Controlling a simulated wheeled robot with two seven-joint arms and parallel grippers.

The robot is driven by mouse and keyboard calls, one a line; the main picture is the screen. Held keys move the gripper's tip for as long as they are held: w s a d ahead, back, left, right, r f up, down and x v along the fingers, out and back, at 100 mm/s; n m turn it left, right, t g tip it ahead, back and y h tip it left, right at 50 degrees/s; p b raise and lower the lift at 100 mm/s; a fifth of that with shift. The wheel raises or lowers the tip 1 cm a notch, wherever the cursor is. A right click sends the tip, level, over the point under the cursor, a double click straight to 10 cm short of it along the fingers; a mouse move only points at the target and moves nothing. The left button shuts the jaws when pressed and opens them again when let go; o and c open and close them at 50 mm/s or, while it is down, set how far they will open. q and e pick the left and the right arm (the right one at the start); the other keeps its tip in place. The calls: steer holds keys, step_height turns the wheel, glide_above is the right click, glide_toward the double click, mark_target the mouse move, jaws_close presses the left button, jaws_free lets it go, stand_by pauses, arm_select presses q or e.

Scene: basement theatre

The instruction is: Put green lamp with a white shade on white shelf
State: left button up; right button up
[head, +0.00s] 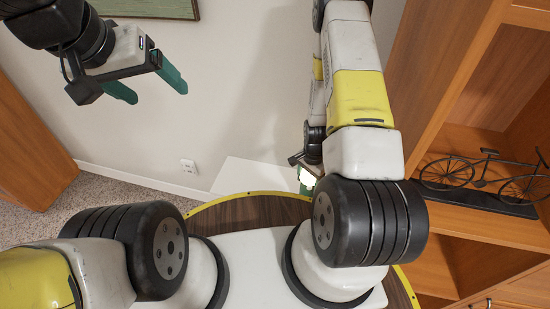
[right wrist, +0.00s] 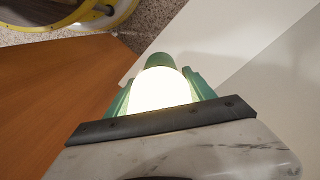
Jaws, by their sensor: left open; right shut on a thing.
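The lamp, with a glowing white shade (right wrist: 158,90) and a green part (right wrist: 159,60), sits between the fingers of my right gripper (right wrist: 158,78), which is shut on it. In the head view, the lit lamp (head: 307,178) shows small at my right gripper (head: 303,181), partly hidden by my arm. A white flat surface, apparently the white shelf (head: 252,174), lies low against the wall, just left of the lamp. It also shows in the right wrist view (right wrist: 205,28). I cannot tell whether the lamp touches it. My left gripper (head: 148,87) is open and empty at upper left.
A wooden bookcase (head: 440,100) stands at the right, with a black bicycle model (head: 480,180) on one shelf. A wooden cabinet (head: 30,140) stands at the left. A pale wall with an outlet (head: 189,166) is behind. Carpet (head: 120,190) shows at lower left.

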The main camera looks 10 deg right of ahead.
steer(key=shift+d+f+m, duration=0.5)
steer(key=shift+f+m, duration=0.1)
steer(key=shift+m, duration=0.2)
steer(key=shift+w+a+f+m, duration=0.15)
steer(key=shift+w+f+m, duration=0.05)
steer(key=shift+m, duration=0.1)
steer(key=shift+w+a+f, duration=0.8)
steer(key=shift+w+a, duration=0.9)
steer(key=shift+w, duration=0.15)
steer(key=shift+w+a+f, duration=0.85)
steer(key=shift+w+a, duration=0.9)
steer(key=shift+w, duration=0.05)
steer(key=shift+w+a+f, duration=0.8)
steer(key=shift+w+a, duration=0.9)
steer(key=shift+w, duration=0.15)
steer(key=shift+f, duration=0.15)
steer(key=o, duration=1.7)
step_height(320, 180, up, 12)
steer(key=shift+r, duration=0.2)
